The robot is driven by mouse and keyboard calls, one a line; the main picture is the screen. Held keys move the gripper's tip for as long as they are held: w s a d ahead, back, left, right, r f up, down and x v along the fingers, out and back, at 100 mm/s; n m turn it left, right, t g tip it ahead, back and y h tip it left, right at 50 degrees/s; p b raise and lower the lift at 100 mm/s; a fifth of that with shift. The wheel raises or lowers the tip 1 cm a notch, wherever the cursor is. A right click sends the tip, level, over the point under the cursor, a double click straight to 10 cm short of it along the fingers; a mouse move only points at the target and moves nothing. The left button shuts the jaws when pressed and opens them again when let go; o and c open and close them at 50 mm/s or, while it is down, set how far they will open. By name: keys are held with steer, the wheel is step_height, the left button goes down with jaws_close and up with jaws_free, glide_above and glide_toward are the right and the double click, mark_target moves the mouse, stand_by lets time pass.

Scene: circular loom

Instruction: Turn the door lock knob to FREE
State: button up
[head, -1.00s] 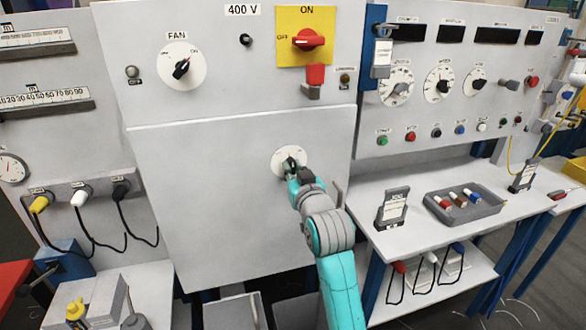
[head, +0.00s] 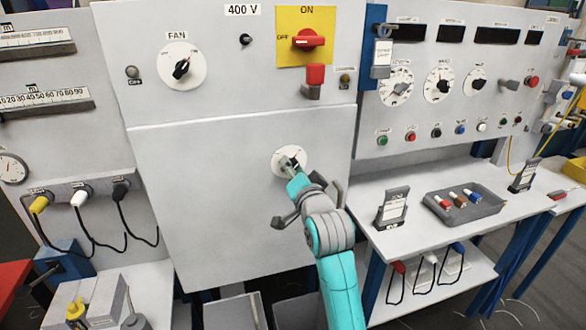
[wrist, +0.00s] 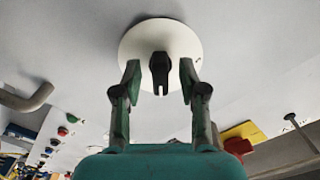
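The door lock knob (wrist: 160,70) is a small black knob on a round white dial (wrist: 125,45), mounted on the grey cabinet door (head: 215,225). In the wrist view the knob stands between the two fingers of my gripper (wrist: 160,82), with a visible gap on each side. My gripper is open around the knob and does not appear to grip it. In the head view my gripper (head: 291,168) covers part of the dial (head: 278,160), and the knob is largely hidden. The dial's lettering is too small to read.
A grey curved handle (wrist: 28,97) projects from the door beside the dial. Above are the FAN knob (head: 182,68) and a red switch (head: 308,39) on a yellow plate. A bench with a grey tray (head: 465,210) stands at right. The door below the dial is clear.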

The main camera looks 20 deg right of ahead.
steer(key=s, duration=0.7)
stand_by(0.3)
stand_by(1.4)
